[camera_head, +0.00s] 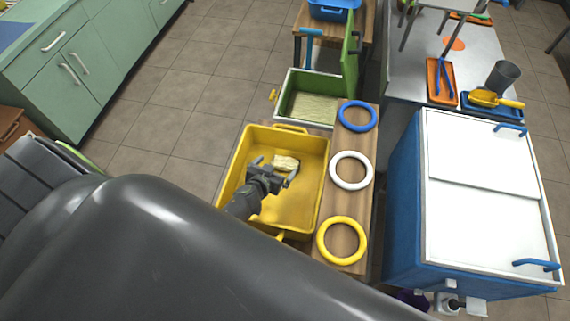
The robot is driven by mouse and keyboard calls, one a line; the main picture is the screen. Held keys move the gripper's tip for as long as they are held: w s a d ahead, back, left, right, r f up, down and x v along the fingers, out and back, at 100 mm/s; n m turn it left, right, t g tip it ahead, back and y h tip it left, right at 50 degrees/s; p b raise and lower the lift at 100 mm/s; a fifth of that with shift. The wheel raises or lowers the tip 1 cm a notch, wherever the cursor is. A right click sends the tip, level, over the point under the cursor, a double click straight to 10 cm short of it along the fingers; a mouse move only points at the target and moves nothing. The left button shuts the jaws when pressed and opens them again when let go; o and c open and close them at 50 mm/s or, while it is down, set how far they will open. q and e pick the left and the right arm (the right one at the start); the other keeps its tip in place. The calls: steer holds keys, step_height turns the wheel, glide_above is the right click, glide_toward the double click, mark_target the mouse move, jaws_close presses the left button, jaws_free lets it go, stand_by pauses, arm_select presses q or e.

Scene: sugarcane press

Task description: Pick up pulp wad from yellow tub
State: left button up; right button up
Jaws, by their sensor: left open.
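The yellow tub (310,191) stands on a wooden surface near the middle of the view. A pale, cream pulp wad (286,162) lies inside it, toward the far side. My left gripper (275,168) is over the tub with its fingers apart, close to the wad. The wad shows just beyond and between the fingers; I cannot tell whether they touch it. A large dark part of my own arm covers the lower left. My right gripper is not in view.
Blue (357,116), white (351,170) and yellow (342,240) rings lie on the wood right of the tub. A green box (335,87) with a raised lid stands behind. A blue chest with a white lid (485,190) stands at right. Floor is clear at left.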

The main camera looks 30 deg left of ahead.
arm_select(q)
steer(key=b, duration=0.4)
glide_toward(284, 163)
steer(key=shift+w+d+f, duration=0.15)
steer(key=shift+w+f, duration=0.3)
steer(key=shift+w, duration=0.15)
steer(key=b+x, duration=0.2)
steer(key=x, duration=0.1)
steer(key=b+x, duration=0.2)
steer(key=x, duration=0.2)
steer(key=shift+w+a, duration=0.2)
steer(key=shift+w, duration=0.1)
steer(key=c, duration=0.7)
steer(key=shift+r, duration=0.1)
